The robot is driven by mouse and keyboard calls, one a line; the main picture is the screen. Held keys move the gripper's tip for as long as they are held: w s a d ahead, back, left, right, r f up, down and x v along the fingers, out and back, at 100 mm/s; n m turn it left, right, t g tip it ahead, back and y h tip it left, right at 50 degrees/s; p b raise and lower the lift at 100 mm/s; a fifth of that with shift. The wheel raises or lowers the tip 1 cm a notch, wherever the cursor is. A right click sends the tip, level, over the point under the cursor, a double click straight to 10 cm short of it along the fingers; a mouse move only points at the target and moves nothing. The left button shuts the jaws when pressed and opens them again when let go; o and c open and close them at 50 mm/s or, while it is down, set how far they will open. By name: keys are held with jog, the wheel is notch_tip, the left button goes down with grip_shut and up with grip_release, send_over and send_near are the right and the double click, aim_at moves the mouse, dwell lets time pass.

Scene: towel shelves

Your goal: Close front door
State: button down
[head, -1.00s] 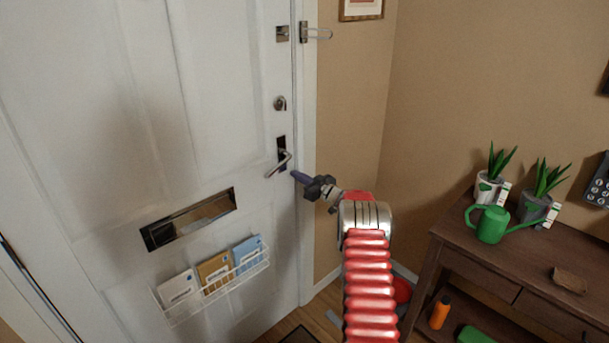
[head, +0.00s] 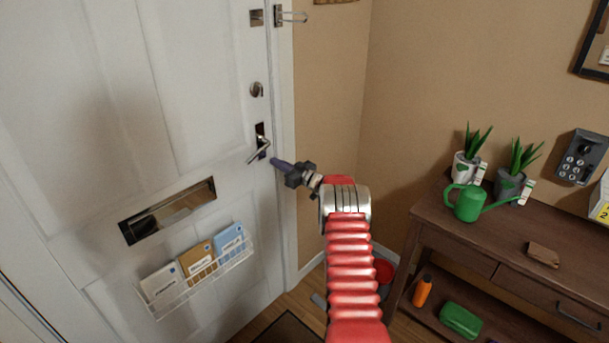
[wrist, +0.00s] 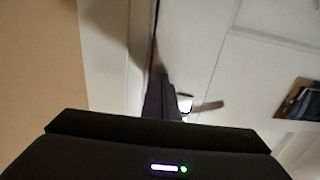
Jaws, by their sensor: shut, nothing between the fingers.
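The white front door (head: 100,130) fills the left of the head view, its handle edge at the white frame (head: 283,150); I see no clear gap there. The lever handle (head: 259,149) sits on a dark plate near that edge, with a round lock (head: 257,89) above it. My gripper (head: 276,162) is shut and empty, its tip just right of the handle and near the door edge. In the wrist view my gripper (wrist: 160,95) points at the seam between door and frame, with the handle (wrist: 207,106) just to its right. I cannot tell whether it touches the door.
A mail slot (head: 168,210) and a wire rack (head: 200,283) with envelopes are on the door. A dark wooden table (head: 470,240) with potted plants and a green watering can (head: 470,203) stands at the right. A dark mat (head: 288,328) lies on the floor.

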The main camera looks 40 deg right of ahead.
jog(key=s+d, duration=0.2)
jog(key=s, duration=1.1)
jog(key=shift+s+d+r, duration=0.2)
jog(key=shift+s+r, duration=0.05)
jog(key=shift+s, duration=0.15)
